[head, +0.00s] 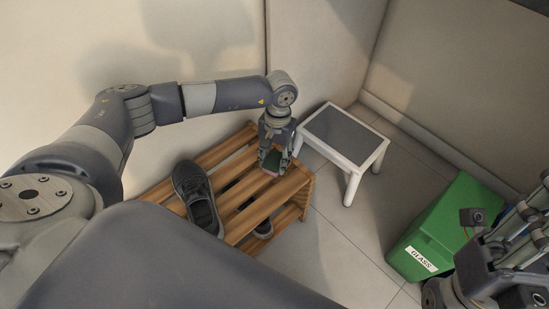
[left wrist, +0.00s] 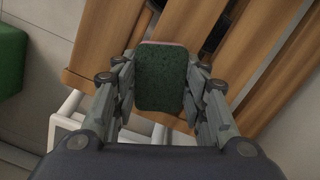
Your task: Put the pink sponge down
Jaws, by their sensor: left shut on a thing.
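My left gripper (head: 275,158) is shut on the sponge (head: 271,161) at the right end of the wooden shoe rack (head: 238,227). In the left wrist view the sponge (left wrist: 160,77) sits between the two fingers, with its dark green face toward the camera and a thin pale edge at the top. Little of its pink side shows. The rack's slats are just beyond it; I cannot tell whether the sponge touches them. My right gripper (head: 515,240) is at the right edge of the head view, away from the rack, with its fingers partly cut off.
A dark shoe (head: 198,198) lies on the rack's left part, and another shoe (head: 264,229) shows below the slats. A white step stool (head: 345,135) stands right of the rack. A green bin (head: 438,232) labelled GLASS stands at the right. Tiled floor between them is clear.

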